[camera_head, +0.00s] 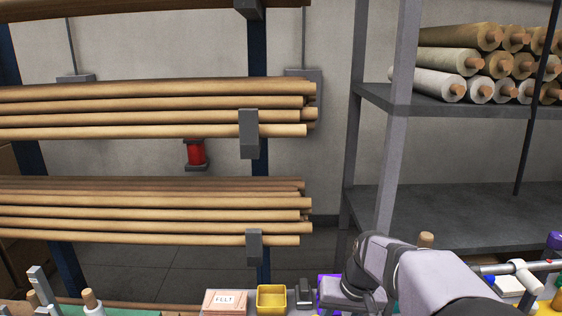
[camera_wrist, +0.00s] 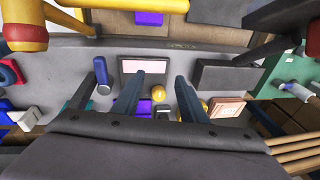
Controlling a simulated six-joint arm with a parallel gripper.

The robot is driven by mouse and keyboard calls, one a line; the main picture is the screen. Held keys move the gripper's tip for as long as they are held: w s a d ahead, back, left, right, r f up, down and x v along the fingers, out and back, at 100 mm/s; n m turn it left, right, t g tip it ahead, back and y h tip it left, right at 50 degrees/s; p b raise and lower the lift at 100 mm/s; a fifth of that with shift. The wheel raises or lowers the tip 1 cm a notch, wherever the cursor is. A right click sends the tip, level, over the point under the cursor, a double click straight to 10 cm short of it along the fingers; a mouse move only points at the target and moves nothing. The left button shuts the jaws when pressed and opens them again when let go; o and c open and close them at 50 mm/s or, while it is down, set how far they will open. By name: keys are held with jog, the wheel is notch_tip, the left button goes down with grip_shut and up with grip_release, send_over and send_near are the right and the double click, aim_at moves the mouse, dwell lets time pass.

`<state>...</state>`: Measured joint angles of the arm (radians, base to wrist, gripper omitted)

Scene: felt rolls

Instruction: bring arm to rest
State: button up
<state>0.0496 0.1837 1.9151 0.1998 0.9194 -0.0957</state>
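My gripper (camera_wrist: 160,80) shows in the wrist view with its two dark fingers spread apart and pointing out over a grey bench top. Nothing is held between the fingers. A small yellow round thing (camera_wrist: 158,93) and a dark-framed pale panel (camera_wrist: 145,66) show in the gap, on the bench beyond. In the head view, my arm (camera_head: 425,275) is bent at the lower right, and I cannot make out the fingers there.
A yellow bin (camera_head: 271,298), a box marked FELT (camera_head: 225,301) and a dark item (camera_head: 304,293) line the bench edge. Long tan rolls (camera_head: 150,205) fill the left rack. Felt rolls (camera_head: 445,60) lie on the right shelf. A blue cylinder (camera_wrist: 101,72) stands left of my fingers.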

jog(key=s+a+r+g+y+p, duration=0.15)
jog(key=s+a, duration=0.25)
jog(key=s, duration=0.8)
jog(key=s+d+f+h+b, duration=0.1)
jog(key=s+d+f+b, duration=0.2)
jog(key=f, duration=0.3)
jog(key=s+d+f+h+b, duration=0.2)
jog(key=s+d+f+b, duration=0.1)
jog(key=f, duration=0.3)
jog(key=shift+f+n, duration=0.4)
jog(key=shift+s, duration=0.1)
dwell(0.5)
